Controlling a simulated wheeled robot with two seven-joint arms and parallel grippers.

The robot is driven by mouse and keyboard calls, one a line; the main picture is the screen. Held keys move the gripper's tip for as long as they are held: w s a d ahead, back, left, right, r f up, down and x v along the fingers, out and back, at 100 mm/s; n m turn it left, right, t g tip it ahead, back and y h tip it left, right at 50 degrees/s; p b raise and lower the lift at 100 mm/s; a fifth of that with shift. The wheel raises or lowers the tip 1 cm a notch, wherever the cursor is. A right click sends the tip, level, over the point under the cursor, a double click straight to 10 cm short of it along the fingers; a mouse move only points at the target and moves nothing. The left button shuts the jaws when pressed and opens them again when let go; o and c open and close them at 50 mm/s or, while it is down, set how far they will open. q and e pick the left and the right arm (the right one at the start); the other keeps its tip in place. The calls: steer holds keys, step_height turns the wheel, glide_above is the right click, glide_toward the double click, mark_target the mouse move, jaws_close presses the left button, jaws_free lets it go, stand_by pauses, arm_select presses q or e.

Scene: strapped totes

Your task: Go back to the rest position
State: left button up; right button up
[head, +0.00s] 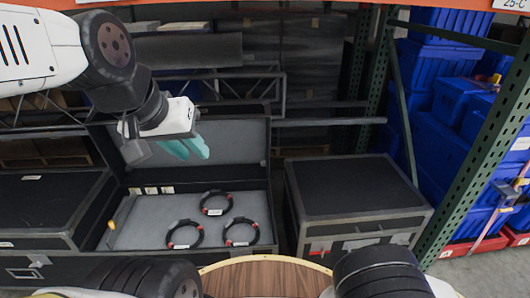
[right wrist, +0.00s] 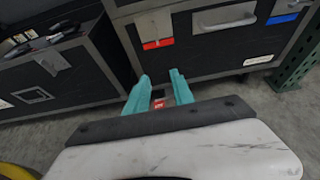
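My left gripper (head: 192,148), with teal fingers, hangs over the open black case (head: 97,240), in front of its raised lid. Nothing shows between its fingers, which overlap in this view, so their gap is unclear. My right gripper (right wrist: 160,90) shows in the right wrist view with its teal fingers apart and empty. It points toward the lower front of a black case (right wrist: 205,48). The right gripper is out of sight in the head view.
Three black cable rings (head: 215,204) with red marks lie in the open case. Closed black cases stand left (head: 45,205) and right (head: 350,188) of it. A green rack post (head: 478,140) and blue totes (head: 440,80) are at the right. A round wooden top (head: 265,278) is in front.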

steer(key=w+d+r+n+g+y, duration=0.15)
steer(key=w+r+n+y, duration=0.35)
steer(key=r, duration=0.5)
steer(key=w+d+r+n+g+y, duration=0.1)
steer(key=w+d+r+n+y, duration=0.2)
steer(key=r+n, duration=0.45)
steer(key=w+a+r+n+g+y, duration=0.1)
steer(key=w+a+r+n+g, duration=0.2)
steer(key=r, duration=0.7)
steer(key=a+r+n+g+y, duration=0.1)
steer(key=a+r+n+g, duration=0.3)
steer(key=r, duration=0.6)
steer(key=s+a+r+n+g+h, duration=0.1)
steer(key=s+a+r+n+h, duration=0.15)
steer(key=r, duration=0.35)
steer(key=s+a+r+n+h, duration=0.1)
steer(key=a+r+n, duration=0.25)
steer(key=r, duration=0.35)
steer(key=s+a+r+n+g+h, duration=0.1)
steer(key=a+r+n, duration=0.1)
steer(key=r+n, duration=0.3)
steer(key=s+a+r+n+t+h, duration=0.3)
steer(key=s+r+n+t+h, duration=0.1)
steer(key=s+r, duration=0.8)
step_height(320, 180, up, 3)
steer(key=shift+n, duration=0.55)
